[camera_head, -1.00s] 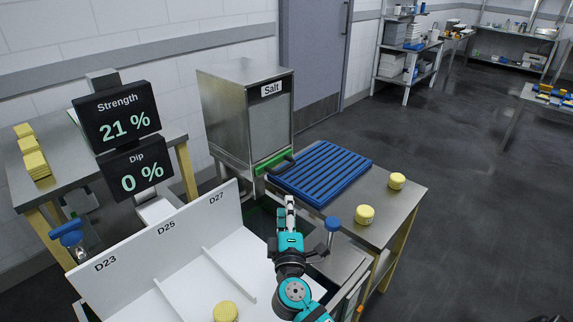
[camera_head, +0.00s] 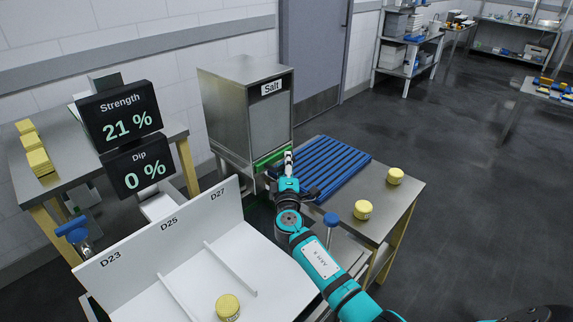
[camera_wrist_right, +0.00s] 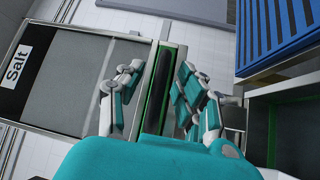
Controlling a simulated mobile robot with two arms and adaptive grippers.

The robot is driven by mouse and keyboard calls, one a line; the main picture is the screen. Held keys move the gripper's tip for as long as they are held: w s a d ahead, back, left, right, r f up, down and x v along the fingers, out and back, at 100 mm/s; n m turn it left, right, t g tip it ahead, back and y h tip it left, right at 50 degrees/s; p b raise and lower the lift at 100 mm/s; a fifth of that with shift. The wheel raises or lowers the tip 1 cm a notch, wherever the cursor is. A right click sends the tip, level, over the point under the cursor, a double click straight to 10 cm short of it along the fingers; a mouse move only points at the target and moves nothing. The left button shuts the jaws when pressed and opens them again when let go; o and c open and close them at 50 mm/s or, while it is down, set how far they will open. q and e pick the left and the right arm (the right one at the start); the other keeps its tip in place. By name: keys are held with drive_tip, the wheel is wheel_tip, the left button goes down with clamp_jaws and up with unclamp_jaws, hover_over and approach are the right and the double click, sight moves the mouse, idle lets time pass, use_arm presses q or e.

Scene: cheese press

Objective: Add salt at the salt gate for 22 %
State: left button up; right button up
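The steel salt box (camera_head: 226,112) with its "Salt" label stands against the wall. Its green gate (camera_head: 272,158) is at the box's lower front edge. My right gripper (camera_head: 288,157) is at this gate in the head view and partly covers it. In the right wrist view the gripper (camera_wrist_right: 158,92) is open, its fingers on either side of the gate's dark bar (camera_wrist_right: 161,75), with gaps visible. The strength display (camera_head: 120,117) reads 21 % and the dip display (camera_head: 137,167) reads 0 %. My left gripper is not in view.
A blue slatted rack (camera_head: 335,165) lies right of the gate on a steel table with two yellow cheeses (camera_head: 363,210). A blue knob (camera_head: 332,219) stands near my right arm. A white divided tray (camera_head: 190,262) holds one cheese (camera_head: 228,306).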

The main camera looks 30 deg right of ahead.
clamp_jaws()
idle(0.3)
drive_tip(key=s, duration=0.1)
drive_tip(key=s+d, duration=0.1)
drive_tip(key=s, duration=0.1)
drive_tip(key=s+d, duration=0.1)
drive_tip(key=s, duration=0.1)
drive_tip(key=shift+s+r, duration=0.1)
drive_tip(key=shift+s, duration=0.1)
unclamp_jaws()
drive_tip(key=shift+a, duration=0.1)
